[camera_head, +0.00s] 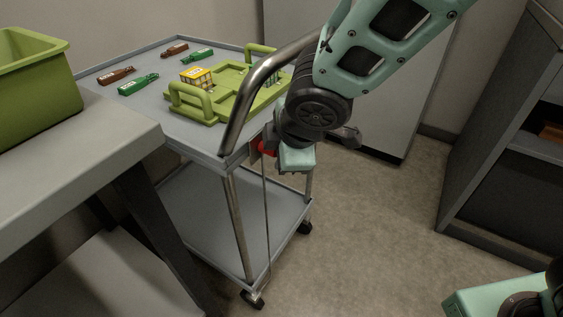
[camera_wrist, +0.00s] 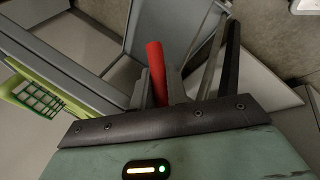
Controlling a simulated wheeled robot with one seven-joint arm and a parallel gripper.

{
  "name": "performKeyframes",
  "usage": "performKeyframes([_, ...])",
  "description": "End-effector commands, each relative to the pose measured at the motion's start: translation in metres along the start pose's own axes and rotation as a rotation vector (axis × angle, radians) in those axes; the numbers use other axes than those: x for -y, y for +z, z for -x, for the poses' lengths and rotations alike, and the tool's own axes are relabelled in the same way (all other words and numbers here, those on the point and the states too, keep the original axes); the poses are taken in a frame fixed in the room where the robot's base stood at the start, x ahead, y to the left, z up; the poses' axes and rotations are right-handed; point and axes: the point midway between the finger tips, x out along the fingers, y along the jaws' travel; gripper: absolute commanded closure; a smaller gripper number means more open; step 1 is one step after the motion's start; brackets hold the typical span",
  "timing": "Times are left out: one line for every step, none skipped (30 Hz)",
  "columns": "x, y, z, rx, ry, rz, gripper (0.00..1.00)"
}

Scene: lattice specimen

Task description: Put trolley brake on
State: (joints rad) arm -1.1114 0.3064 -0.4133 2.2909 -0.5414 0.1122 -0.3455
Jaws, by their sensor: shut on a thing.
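The grey two-shelf trolley (camera_head: 140,102) stands in the middle of the head view, with a curved metal push handle (camera_head: 262,80) at its near end. A red brake lever (camera_head: 267,147) shows below the top shelf's edge, and a thin rod or cable runs from there down toward a caster (camera_head: 253,299). In the wrist view the red lever (camera_wrist: 156,68) stands between the fingers of my gripper (camera_wrist: 157,88). My gripper is shut on the lever. In the head view my wrist hides the fingertips and part of the lever.
On the trolley top are a green tray (camera_head: 215,108) with a yellow-topped crate (camera_head: 196,77) and several small bottles (camera_head: 138,84). A workbench (camera_head: 80,125) with a green bin (camera_head: 38,90) is at left, and dark shelving (camera_head: 500,150) at right. The floor between is clear.

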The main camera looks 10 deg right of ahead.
Motion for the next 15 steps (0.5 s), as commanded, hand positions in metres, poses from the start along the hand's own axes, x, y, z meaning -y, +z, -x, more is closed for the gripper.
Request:
performKeyframes([0.0016,-0.0014,-0.0044,-0.002,0.012,0.005,1.0])
performKeyframes([0.0017,-0.0014,-0.0043,0.002,0.016,0.007,1.0])
performKeyframes([0.0016,-0.0013,-0.0043,0.006,0.021,0.01,1.0])
performKeyframes([0.0014,-0.0012,-0.004,0.008,0.026,0.012,1.0])
performKeyframes([0.0014,-0.0011,-0.0037,0.011,0.03,0.014,1.0])
performKeyframes([0.0012,-0.001,-0.0036,0.015,0.036,0.016,1.0])
performKeyframes([0.0012,-0.0007,-0.0035,0.018,0.039,0.018,1.0])
performKeyframes([0.0012,-0.0005,-0.0032,0.021,0.043,0.02,1.0])
performKeyframes([0.001,-0.0009,-0.0031,0.026,0.05,0.025,1.0])
performKeyframes([0.0012,-0.0009,-0.0031,0.031,0.055,0.03,1.0])
performKeyframes([0.0013,-0.0011,-0.0031,0.035,0.06,0.035,1.0])
performKeyframes([0.0011,-0.0006,-0.003,0.042,0.067,0.039,1.0])
performKeyframes([0.0012,-0.001,-0.0028,0.045,0.073,0.044,1.0])
performKeyframes([0.0009,-0.0006,-0.0027,0.05,0.079,0.046,1.0])
performKeyframes([0.0007,-0.0006,-0.0026,0.056,0.087,0.051,1.0])
